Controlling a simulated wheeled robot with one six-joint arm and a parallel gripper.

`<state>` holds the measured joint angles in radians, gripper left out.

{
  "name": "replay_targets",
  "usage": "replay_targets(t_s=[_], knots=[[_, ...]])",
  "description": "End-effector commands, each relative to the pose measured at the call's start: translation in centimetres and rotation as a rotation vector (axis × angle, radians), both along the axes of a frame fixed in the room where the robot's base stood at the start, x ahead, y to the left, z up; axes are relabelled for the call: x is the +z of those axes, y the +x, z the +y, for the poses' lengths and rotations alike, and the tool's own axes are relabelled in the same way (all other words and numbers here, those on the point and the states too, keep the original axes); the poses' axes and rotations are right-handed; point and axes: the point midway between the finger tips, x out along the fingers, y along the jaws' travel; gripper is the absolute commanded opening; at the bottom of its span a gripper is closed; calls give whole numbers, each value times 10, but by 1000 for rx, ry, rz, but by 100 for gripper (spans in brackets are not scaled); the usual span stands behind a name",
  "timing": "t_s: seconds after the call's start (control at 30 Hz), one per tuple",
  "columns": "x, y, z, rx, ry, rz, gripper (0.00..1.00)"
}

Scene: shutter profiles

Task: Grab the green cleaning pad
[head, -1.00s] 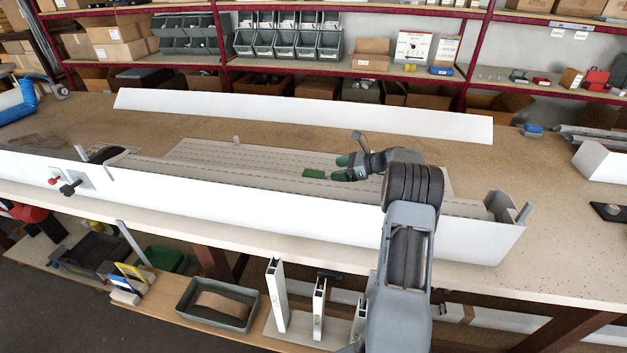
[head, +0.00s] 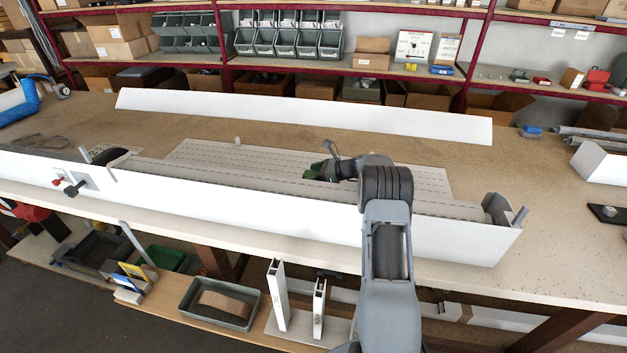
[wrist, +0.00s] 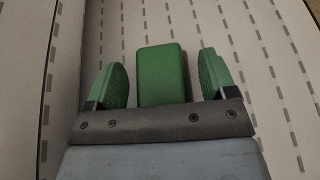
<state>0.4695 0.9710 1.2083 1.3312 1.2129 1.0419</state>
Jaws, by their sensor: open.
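The green cleaning pad (wrist: 162,74) is a small rectangular block on the pale, dash-marked surface. In the wrist view it lies between the two green-tipped fingers of my gripper (wrist: 162,82), with a gap on each side. The fingers are apart and do not touch it. In the head view my gripper (head: 314,172) is over the dash-marked surface behind the long white profile. There the pad is mostly hidden and hard to tell from the green fingertips.
A long white profile (head: 300,207) runs along the front of the bench. Another white strip (head: 300,113) lies behind the dash-marked board (head: 215,153). An upright end piece (head: 497,208) stands to the right of my arm.

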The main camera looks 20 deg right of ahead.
Motion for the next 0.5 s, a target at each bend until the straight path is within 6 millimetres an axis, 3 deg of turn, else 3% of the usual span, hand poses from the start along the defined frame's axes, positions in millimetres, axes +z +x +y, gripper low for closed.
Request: replay_targets(t_s=[0.17,0.5], knots=[[0,0,0,-1,-1,-1,78],[0,0,0,0,-1,-1,46]])
